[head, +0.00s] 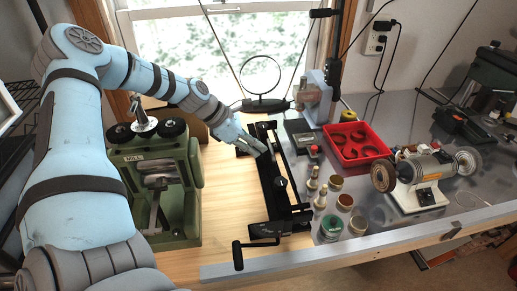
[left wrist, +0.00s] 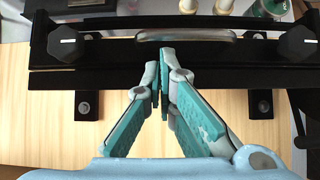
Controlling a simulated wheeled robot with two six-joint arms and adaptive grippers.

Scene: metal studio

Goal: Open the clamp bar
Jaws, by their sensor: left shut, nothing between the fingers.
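The clamp bar is on a long black clamping device (head: 272,188) on the wooden bench, with a crank at its near end. In the left wrist view the black bar (left wrist: 110,50) lies across the top, with a dark knob at each end and a grey metal handle (left wrist: 190,35) along its middle. My left gripper (head: 263,149) is over the far part of the device. Its teal fingers (left wrist: 164,62) are shut and empty, tips just below the handle in the wrist view. I cannot tell whether they touch the bar. My right gripper is not in view.
A green mill (head: 155,190) stands left of the device. To its right are small brass and green containers (head: 331,226), a red tray (head: 356,144) and a bench grinder (head: 424,172). A magnifier ring (head: 262,76) stands behind. Bare wood (head: 222,215) lies between mill and device.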

